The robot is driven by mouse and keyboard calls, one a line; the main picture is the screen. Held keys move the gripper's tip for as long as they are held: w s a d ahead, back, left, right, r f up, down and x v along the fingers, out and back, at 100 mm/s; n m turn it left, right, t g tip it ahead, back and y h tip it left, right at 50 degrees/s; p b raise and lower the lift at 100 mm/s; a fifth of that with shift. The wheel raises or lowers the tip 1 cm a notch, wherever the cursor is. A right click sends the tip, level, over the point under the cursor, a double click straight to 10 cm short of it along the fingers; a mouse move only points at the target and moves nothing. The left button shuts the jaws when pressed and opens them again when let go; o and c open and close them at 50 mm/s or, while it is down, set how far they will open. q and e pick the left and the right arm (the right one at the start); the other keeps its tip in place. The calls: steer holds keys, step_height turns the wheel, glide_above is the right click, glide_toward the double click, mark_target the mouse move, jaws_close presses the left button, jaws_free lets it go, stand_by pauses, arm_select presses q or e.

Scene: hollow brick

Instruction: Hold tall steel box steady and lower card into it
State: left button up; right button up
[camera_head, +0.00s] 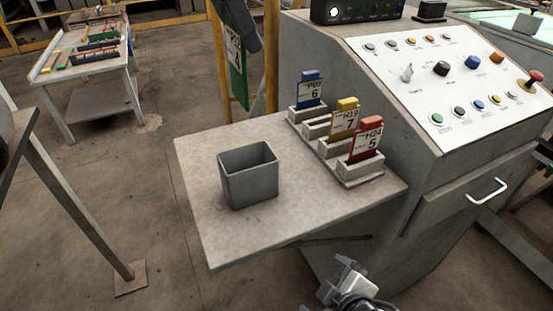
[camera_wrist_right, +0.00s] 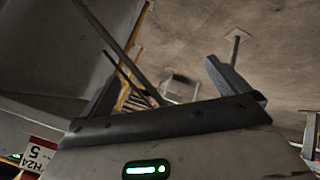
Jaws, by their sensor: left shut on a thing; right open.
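The tall grey steel box (camera_head: 249,183) stands upright and open-topped on the pale tabletop (camera_head: 222,240), and looks empty as far as I can see inside. My left gripper (camera_head: 245,30) is a dark shape at the top of the head view, shut on a green card (camera_head: 236,70) with a white label. The card hangs roughly upright, slightly tilted, apart from the box. My right gripper (camera_head: 342,280) is open and empty, in front of the table's near edge, lower right of the box. Its spread fingers show in the right wrist view (camera_wrist_right: 172,88).
A grey rack (camera_head: 346,168) at the table's right holds a blue card (camera_head: 311,88), a yellow card (camera_head: 345,118) and a red card (camera_head: 367,138); one slot between blue and yellow is empty. A control console (camera_head: 440,90) rises behind it. The tabletop left of the box is clear.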

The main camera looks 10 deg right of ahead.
step_height(320, 180, up, 10)
steer(key=w+d+f+n+t+h, duration=0.1)
steer(key=d+n+t+h, duration=0.15)
steer(key=n, duration=0.45)
steer(key=n+t+y, duration=0.3)
steer(key=n+y, duration=0.3)
steer(key=n, duration=1.6)
glide_toward(255, 179)
steer(key=shift+a+r, duration=0.1)
steer(key=shift+a, duration=0.05)
steer(key=shift+n, duration=0.3)
steer(key=x, duration=1.2)
steer(key=c, duration=0.9)
steer(key=shift+c, duration=0.2)
